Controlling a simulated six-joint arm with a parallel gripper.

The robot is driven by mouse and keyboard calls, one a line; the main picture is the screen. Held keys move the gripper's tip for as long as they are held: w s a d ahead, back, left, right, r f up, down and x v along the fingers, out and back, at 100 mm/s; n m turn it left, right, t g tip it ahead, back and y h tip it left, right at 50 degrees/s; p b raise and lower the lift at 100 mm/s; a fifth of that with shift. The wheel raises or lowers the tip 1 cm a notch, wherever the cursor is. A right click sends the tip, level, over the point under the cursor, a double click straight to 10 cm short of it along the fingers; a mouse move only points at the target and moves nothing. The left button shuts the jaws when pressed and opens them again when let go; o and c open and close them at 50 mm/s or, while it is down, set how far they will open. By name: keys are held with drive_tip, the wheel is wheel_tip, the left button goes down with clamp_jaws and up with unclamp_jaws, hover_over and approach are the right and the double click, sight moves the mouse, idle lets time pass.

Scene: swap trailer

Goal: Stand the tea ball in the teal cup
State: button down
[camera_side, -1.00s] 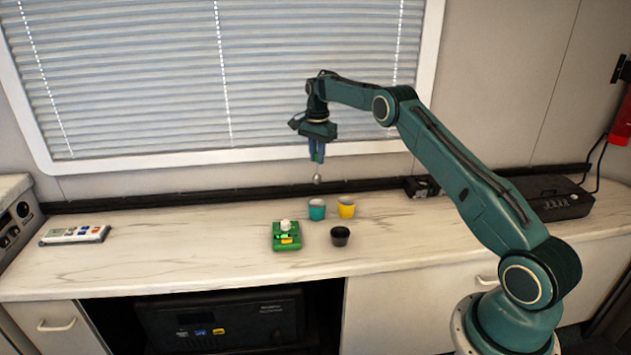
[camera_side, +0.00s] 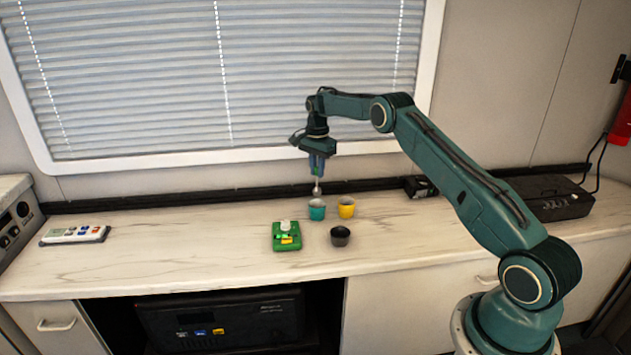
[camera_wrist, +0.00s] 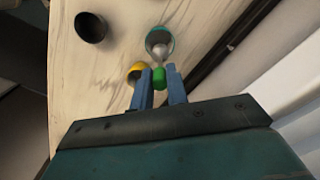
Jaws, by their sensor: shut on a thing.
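The teal cup (camera_side: 317,213) stands upright on the counter, left of the yellow cup. My gripper (camera_side: 317,174) is just above it, pointing down, shut on the tea ball (camera_side: 317,190).
A yellow cup (camera_side: 346,211) stands close on the right, and a black cup (camera_side: 340,238) stands nearer the front. A green block with a white knob (camera_side: 287,241) sits front left.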

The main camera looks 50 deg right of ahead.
drive_tip(key=shift+f, duration=3)
drive_tip(key=c, duration=1.3)
unclamp_jaws()
drive_tip(key=shift+f, duration=0.1)
wheel_tip(320, 180, up, 14)
drive_tip(key=shift+f, duration=0.1)
